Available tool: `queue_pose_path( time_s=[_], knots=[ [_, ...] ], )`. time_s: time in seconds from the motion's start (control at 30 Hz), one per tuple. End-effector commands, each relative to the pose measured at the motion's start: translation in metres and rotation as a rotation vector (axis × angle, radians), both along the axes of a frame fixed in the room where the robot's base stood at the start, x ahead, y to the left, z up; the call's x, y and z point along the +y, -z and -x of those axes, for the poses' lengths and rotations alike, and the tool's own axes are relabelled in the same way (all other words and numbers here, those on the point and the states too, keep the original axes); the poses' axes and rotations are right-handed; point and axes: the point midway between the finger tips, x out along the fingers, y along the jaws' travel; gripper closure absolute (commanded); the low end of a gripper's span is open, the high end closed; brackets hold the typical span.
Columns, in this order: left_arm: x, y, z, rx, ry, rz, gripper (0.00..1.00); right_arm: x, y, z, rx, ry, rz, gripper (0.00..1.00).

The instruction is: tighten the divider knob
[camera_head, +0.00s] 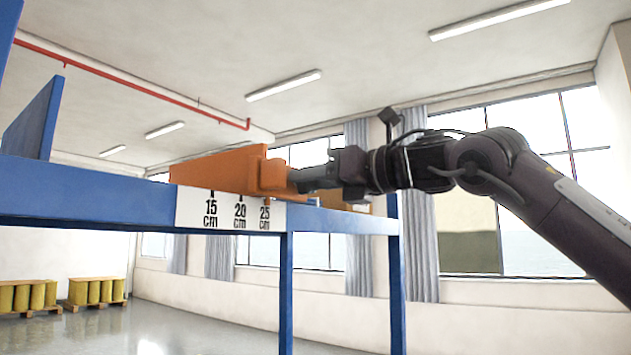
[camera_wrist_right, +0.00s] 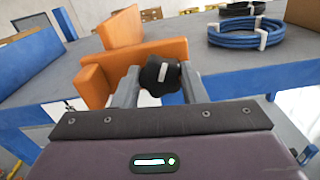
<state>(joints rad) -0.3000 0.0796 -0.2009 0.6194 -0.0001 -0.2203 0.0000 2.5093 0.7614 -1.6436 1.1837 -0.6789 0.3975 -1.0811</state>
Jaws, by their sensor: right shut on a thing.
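The orange divider (camera_head: 215,170) stands on the blue-framed table (camera_head: 110,195), and its front end is beside the 25 cm mark on the white scale label (camera_head: 230,210). The divider also shows in the right wrist view (camera_wrist_right: 155,50). The black divider knob (camera_wrist_right: 152,80), with a white mark that is nearly upright and slightly tilted, sits at the divider's near end. My right gripper (camera_head: 303,182) reaches in from the right, its two grey fingers shut on the knob from both sides. In the head view the fingers hide the knob. My left gripper is not in view.
In the right wrist view, a coil of blue cable (camera_wrist_right: 245,35) with white ties lies on the grey tabletop, and a blue upright panel (camera_wrist_right: 30,60) stands at the left. Yellow drums (camera_head: 95,290) on pallets are far off on the floor.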

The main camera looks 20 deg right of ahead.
Motion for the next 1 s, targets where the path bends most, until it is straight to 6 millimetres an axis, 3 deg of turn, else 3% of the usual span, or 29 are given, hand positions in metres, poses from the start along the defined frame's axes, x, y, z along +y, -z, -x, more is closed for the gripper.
queue_pose_path(
  time_s=[1.0],
  knots=[
    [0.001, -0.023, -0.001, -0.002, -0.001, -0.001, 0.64, -0.001, -0.001, -0.001, 0.574, -0.004, -0.739, 0.85]
  ],
)
